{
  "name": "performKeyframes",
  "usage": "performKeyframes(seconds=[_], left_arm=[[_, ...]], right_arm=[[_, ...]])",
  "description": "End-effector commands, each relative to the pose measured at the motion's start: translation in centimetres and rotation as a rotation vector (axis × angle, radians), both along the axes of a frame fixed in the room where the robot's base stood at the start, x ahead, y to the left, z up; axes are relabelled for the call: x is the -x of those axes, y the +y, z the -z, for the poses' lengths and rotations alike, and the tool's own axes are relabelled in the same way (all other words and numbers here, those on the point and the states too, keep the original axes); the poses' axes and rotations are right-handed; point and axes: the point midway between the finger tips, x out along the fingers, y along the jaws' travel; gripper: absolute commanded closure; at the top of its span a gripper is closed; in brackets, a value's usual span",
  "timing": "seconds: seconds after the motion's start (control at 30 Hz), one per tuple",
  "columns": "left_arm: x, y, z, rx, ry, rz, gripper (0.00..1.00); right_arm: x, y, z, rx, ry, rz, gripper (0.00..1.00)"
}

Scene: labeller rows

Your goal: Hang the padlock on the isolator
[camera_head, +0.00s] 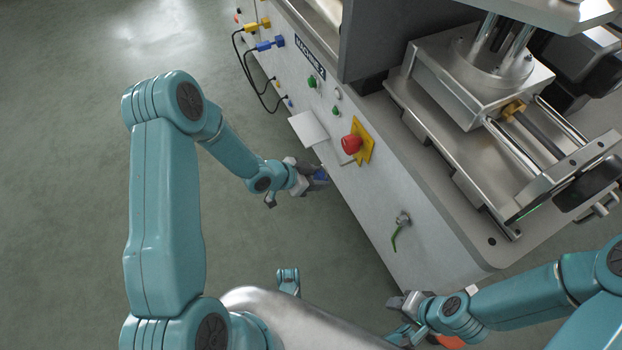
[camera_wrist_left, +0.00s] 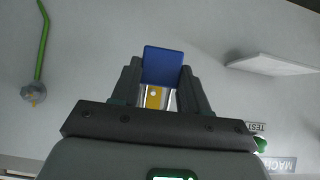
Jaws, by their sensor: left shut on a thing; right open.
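The blue padlock (camera_head: 320,175) is in the jaws of my left gripper (camera_head: 314,174), close to the machine's front panel. In the left wrist view the padlock's blue body (camera_wrist_left: 163,66) stands between the two fingers of the left gripper (camera_wrist_left: 161,85). Bright metal and a yellow patch show below it; I cannot tell what the patch belongs to. The isolator, a red knob (camera_head: 351,144) on a yellow plate (camera_head: 366,143), is on the panel, right of and above the padlock and apart from it. My right gripper (camera_head: 406,304) is open and empty near the panel's lower corner.
A white plate (camera_head: 308,129) juts from the panel left of the isolator. A green lever (camera_head: 395,240) hangs at its lower right. Cables (camera_head: 246,75) loop at the far end. An orange-red object (camera_head: 449,341) is partly hidden under my right arm. The floor left is clear.

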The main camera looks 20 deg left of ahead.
Motion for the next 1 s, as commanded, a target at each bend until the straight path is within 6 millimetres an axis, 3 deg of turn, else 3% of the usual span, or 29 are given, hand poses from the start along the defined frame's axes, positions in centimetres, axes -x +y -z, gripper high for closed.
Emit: performKeyframes(seconds=[1.0], left_arm=[[-5.2,-4.1,1.0,0.0,-0.003,0.001,0.92]], right_arm=[[-0.3,-0.2,1.3,0.002,-0.005,0.01,0.57]])
